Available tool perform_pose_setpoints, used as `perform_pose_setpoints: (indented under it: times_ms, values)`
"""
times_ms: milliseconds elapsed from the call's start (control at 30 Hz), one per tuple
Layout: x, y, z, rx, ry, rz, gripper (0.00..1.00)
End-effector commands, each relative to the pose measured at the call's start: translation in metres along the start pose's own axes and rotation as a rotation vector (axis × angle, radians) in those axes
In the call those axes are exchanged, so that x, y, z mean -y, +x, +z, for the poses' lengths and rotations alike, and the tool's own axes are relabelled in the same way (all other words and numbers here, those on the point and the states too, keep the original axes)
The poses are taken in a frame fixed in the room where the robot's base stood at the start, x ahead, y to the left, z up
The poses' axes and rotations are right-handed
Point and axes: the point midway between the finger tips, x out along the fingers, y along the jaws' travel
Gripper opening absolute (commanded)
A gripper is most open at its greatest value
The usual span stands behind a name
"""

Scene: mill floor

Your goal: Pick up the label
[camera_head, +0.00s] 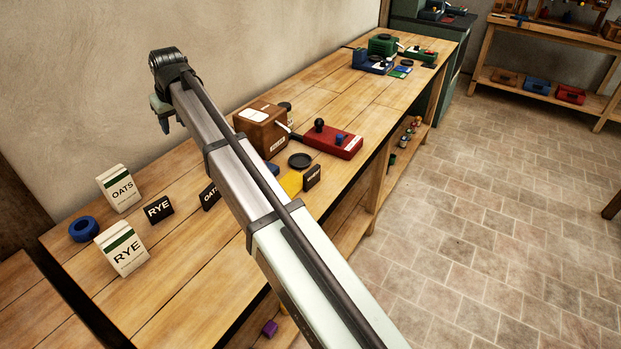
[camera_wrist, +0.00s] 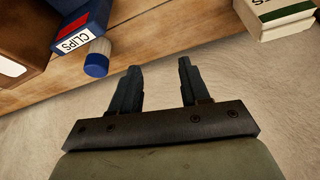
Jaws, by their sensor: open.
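Several small black labels stand on the wooden bench in the head view. One reads RYE (camera_head: 158,208). One reads OATS (camera_head: 209,196) and is partly hidden behind my arm. A third black label (camera_head: 312,177) stands right of my arm, its writing too small to read. My gripper (camera_head: 163,122) is raised near the wall, beyond the RYE and OATS labels. In the wrist view my gripper (camera_wrist: 159,66) is open with nothing between its fingers. No black label shows in the wrist view.
A RYE carton (camera_head: 122,248), an OATS carton (camera_head: 119,188) and a blue ring (camera_head: 84,229) stand at the bench's left end. A brown box (camera_head: 262,130) and a red device (camera_head: 333,141) stand mid-bench. A CLIPS box (camera_wrist: 84,32) shows in the wrist view.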

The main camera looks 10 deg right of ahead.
Motion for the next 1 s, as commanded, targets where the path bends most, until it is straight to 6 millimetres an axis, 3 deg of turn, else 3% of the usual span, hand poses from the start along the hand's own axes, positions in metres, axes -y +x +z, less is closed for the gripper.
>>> perform_pose_setpoints:
  times_ms: [33, 300, 500, 800, 900, 1000]
  values:
    - [-0.029, -0.003, 0.007, -0.001, 0.032, 0.014, 0.46]
    - [-0.159, -0.021, 0.054, -0.006, 0.185, 0.081, 0.46]
    - [-0.232, -0.037, 0.101, 0.006, 0.281, 0.124, 0.46]
    - [-0.291, -0.057, 0.172, 0.057, 0.444, 0.16, 0.46]
    - [-0.299, -0.063, 0.203, 0.092, 0.549, 0.168, 0.46]
    - [-0.292, -0.066, 0.225, 0.134, 0.659, 0.17, 0.46]
